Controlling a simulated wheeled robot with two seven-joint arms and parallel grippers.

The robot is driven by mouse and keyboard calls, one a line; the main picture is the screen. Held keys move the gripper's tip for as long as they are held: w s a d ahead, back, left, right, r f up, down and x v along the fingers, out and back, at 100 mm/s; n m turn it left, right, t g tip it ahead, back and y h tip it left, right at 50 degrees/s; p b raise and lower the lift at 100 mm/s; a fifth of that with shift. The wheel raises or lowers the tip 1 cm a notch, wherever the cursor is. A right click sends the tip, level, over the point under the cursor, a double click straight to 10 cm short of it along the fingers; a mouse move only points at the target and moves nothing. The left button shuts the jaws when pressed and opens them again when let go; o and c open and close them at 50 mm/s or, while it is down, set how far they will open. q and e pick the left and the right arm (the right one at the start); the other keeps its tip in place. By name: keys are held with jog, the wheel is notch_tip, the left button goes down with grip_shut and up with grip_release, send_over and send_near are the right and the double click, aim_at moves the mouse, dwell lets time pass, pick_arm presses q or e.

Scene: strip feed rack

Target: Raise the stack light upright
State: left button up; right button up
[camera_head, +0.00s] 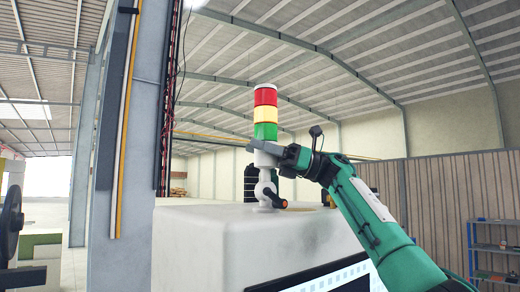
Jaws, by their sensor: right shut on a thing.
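The stack light (265,112) stands upright on top of the white machine cabinet (190,230). It has a red section on top, a yellow one in the middle and a green one below. Under these are a white stem and a hinged white base with a dark and orange knob (280,203). My right gripper (268,150) reaches in from the right and is shut on the stack light just below the green section. Its fingers partly cover the stem there. My left gripper is not in view.
A grey pillar (138,130) with a yellow pipe and dark cables rises left of the cabinet. Dark machine parts (10,222) show at the left edge. A blue shelf (490,250) stands at the far right. The air above the cabinet's left part is clear.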

jog(key=o, duration=1.4)
jog(key=shift+d, duration=0.1)
jog(key=shift+w, duration=0.1)
jog(key=shift+d+f, duration=0.15)
jog(key=shift+d, duration=0.15)
jog(key=b+v, duration=0.1)
jog(key=v, duration=1)
jog(key=shift+d, duration=0.15)
